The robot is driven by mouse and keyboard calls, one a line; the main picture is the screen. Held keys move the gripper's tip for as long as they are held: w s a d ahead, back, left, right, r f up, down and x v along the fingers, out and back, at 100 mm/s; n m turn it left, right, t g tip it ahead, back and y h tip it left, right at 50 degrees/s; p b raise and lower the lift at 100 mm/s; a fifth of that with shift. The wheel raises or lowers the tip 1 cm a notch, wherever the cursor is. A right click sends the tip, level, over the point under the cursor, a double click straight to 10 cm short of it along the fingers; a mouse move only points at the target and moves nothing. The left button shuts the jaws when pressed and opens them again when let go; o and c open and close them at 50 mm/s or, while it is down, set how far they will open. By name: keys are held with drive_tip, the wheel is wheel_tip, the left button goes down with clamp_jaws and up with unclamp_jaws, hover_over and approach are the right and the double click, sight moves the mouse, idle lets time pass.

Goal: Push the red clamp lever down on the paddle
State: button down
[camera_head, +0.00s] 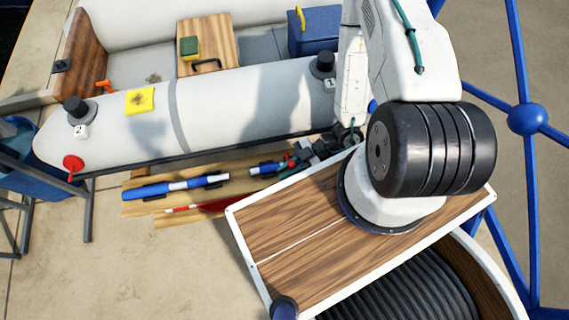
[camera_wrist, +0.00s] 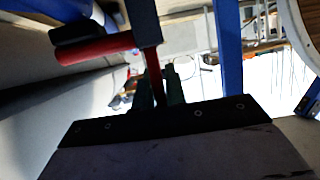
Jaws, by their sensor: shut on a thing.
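The paddle (camera_head: 175,187) is a blue and white shaft lying on wooden planks. A second blue and white shaft piece (camera_head: 265,169) lies to its right, close to my gripper. The red clamp lever (camera_head: 291,162) shows as a small red spot by my dark gripper (camera_head: 297,164). In the wrist view a red bar (camera_wrist: 95,48) runs leftward from a blue shaft (camera_wrist: 143,20), and a thin red part shows between the fingers of my gripper (camera_wrist: 160,88). The gripper is shut on this red part. The lever's exact angle is hard to tell.
The white boat tube (camera_head: 220,100) runs just behind the paddle, carrying a yellow cloth (camera_head: 140,101). A red-bladed item (camera_head: 205,207) lies in front of the paddle. My arm hides the area at right. A blue bin (camera_head: 30,165) stands at far left.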

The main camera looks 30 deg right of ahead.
drive_tip(key=shift+a+r, duration=0.1)
drive_tip(key=shift+r, duration=0.2)
drive_tip(key=c, duration=1.5)
unclamp_jaws()
drive_tip(key=shift+o, duration=0.2)
drive_tip(key=shift+f, duration=0.1)
drive_tip(key=shift+d+r, duration=0.2)
drive_tip(key=shift+d, duration=0.5)
drive_tip(key=v, duration=0.6)
drive_tip(key=shift+d, duration=0.2)
drive_tip(key=shift+s+r, duration=0.1)
